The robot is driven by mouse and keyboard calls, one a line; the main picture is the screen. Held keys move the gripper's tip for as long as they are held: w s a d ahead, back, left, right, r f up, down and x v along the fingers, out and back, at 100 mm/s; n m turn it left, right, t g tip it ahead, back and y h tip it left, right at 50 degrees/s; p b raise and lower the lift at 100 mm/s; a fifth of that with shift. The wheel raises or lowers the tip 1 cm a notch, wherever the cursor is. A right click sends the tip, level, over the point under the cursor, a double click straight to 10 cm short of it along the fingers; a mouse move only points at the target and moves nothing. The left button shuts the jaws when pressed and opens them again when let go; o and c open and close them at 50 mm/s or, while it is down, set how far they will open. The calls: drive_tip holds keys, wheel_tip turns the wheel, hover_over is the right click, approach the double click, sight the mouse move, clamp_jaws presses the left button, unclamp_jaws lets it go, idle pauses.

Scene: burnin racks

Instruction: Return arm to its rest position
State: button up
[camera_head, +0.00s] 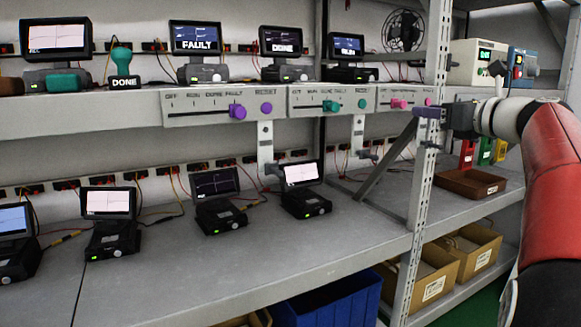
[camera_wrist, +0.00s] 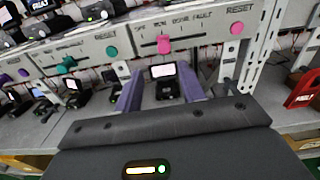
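My arm comes in from the right in the head view, red and white, and stretches left toward the rack. My gripper (camera_head: 426,112) is in front of the rack's perforated upright, near the right end of the control panels. In the wrist view my gripper (camera_wrist: 160,88) shows two purple fingers standing apart with nothing between them. A small device with a lit screen (camera_wrist: 164,82) shows in the gap, farther back on the lower shelf. I cannot tell whether the fingers touch the upright.
Slider panels (camera_head: 218,104) with coloured knobs line the upper shelf edge. Monitors stand on both shelves, one reading FAULT (camera_head: 198,42). A green DONE stamp (camera_head: 123,68) stands on top. A brown tray (camera_head: 468,183), cardboard boxes (camera_head: 430,278) and a blue bin (camera_head: 330,303) are lower right.

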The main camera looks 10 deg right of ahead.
drive_tip(key=s+a+f+n+g+h, duration=0.1)
drive_tip(key=s+a+f+n+g, duration=0.35)
drive_tip(key=a+f+n, duration=0.45)
drive_tip(key=s+a+f+n+g+h, duration=0.1)
drive_tip(key=s+a+f+n+g, duration=0.3)
drive_tip(key=a+f, duration=0.5)
drive_tip(key=s+a+f+n+g+h, duration=0.1)
drive_tip(key=s+a+f+n+h, duration=0.1)
drive_tip(key=s+f+n, duration=0.7)
drive_tip(key=s+a+f+n+g+h, duration=0.1)
drive_tip(key=s+a+f+n+h, duration=0.1)
drive_tip(key=s+f+n, duration=0.7)
drive_tip(key=s+a, duration=0.1)
drive_tip(key=s, duration=0.1)
drive_tip(key=shift+s+f+n, duration=0.3)
drive_tip(key=shift+s+f, duration=0.05)
